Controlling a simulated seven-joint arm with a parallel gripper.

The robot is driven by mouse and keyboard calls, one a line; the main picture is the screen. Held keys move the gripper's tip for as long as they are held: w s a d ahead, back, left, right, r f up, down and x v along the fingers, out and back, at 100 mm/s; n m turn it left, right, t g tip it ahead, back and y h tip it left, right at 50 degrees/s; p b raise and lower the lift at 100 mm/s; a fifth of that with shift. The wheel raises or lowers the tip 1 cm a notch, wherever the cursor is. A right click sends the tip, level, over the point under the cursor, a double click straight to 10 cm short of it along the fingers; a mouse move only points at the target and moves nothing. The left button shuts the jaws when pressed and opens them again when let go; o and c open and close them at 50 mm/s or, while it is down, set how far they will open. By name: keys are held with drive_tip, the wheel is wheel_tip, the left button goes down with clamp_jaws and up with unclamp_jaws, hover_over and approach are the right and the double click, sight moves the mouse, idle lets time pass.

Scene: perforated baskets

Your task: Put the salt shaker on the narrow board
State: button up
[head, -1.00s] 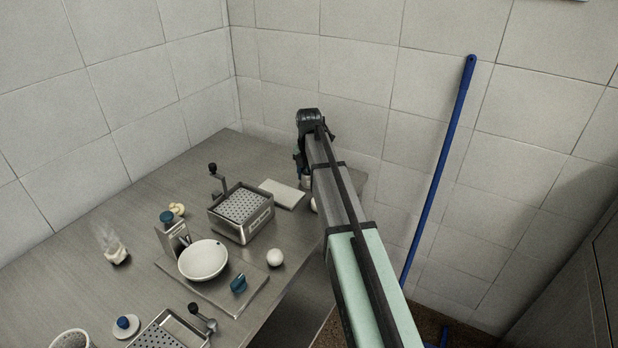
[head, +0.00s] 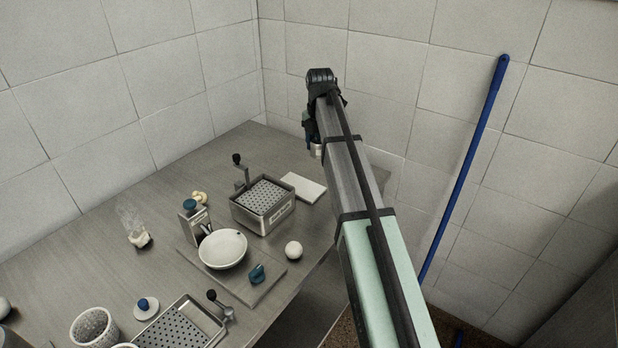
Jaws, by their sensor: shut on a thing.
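My gripper (head: 308,134) is at the far end of my arm, over the far right part of the table, largely hidden by the arm itself. It is shut on a small pale cylinder, which appears to be the salt shaker (head: 316,150). Only its lower end shows, raised above the table. A white, narrow board (head: 304,187) lies flat on the table, below and slightly left of the gripper in the head view. Its top looks bare.
A metal box with a perforated top (head: 262,205) and crank stands left of the white board. A larger board (head: 265,284) carries a white bowl (head: 222,249) and a teal item. A white ball (head: 293,250) sits near the table's edge. Tiled walls are close behind.

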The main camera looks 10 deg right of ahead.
drive_tip(key=r, duration=0.1)
hover_over(300, 186)
drive_tip(key=shift+m, duration=0.3)
drive_tip(key=shift+w+d+f, duration=0.1)
drive_tip(key=shift+f, duration=4.9)
drive_tip(key=shift+f, duration=0.15)
drive_tip(key=o, duration=1.1)
wheel_tip(300, 186, up, 12)
drive_tip(key=shift+r, duration=0.2)
